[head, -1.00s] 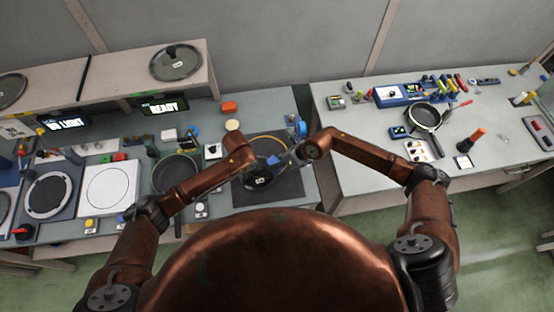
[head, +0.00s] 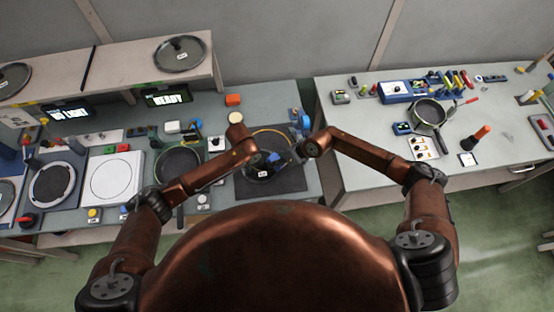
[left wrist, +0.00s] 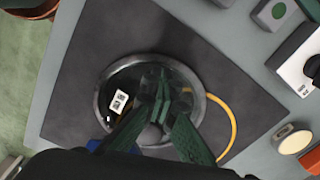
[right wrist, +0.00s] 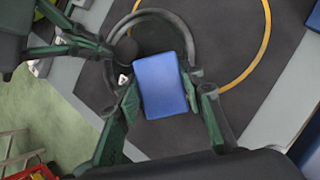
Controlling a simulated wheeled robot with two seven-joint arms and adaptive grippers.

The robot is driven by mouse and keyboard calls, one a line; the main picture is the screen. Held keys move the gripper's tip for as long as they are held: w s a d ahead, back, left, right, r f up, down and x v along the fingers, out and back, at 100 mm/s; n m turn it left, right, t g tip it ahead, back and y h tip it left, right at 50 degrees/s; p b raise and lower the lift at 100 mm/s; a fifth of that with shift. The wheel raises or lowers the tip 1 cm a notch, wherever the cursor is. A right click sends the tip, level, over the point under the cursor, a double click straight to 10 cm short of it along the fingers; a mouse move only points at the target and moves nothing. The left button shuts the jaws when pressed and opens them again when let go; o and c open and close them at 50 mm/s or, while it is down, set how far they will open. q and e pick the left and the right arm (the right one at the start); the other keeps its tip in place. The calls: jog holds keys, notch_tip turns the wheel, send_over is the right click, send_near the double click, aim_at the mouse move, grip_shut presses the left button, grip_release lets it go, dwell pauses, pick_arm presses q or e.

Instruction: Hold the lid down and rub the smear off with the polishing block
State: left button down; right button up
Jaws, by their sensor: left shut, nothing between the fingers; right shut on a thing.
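The round glass lid (head: 262,176) lies on a dark mat (head: 292,184). The left wrist view shows its grey rim (left wrist: 101,84) and a white label (left wrist: 119,101) on it. My left gripper (left wrist: 163,88) is shut and empty, its fingertips over the lid; the right wrist view shows it beside the dark knob (right wrist: 126,50). I cannot tell whether the block touches the glass. I cannot make out the smear.
A yellow ring (right wrist: 262,45) curves around the lid on the mat. A dark pan (head: 178,160) and a white plate (head: 112,177) stand to the left. A blue device (head: 302,118) stands behind right. A gap separates this bench from the right table (head: 360,150), which holds a pan (head: 428,114).

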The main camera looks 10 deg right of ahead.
aim_at(273, 154)
jog(key=shift+a+f, duration=0.15)
jog(key=shift+f, duration=0.4)
jog(key=shift+a+f, duration=0.15)
jog(key=shift+f, duration=0.35)
jog(key=shift+w+a, duration=0.2)
jog(key=shift+w, duration=1.75)
jog(key=shift+s+d+f, duration=0.1)
jog(key=shift+s+f, duration=0.15)
jog(key=shift+s, duration=0.9)
jog(key=shift+s+d+f, duration=0.1)
jog(key=shift+s+f, duration=0.1)
jog(key=shift+s, duration=0.9)
jog(key=shift+c, duration=0.4)
jog(key=shift+r, duration=0.1)
jog(key=r, duration=0.2)
jog(key=d+r, duration=0.1)
jog(key=r, duration=0.1)
jog(key=shift+w, duration=0.25)
jog(key=shift+d+r, duration=0.25)
jog(key=shift+r, duration=0.8)
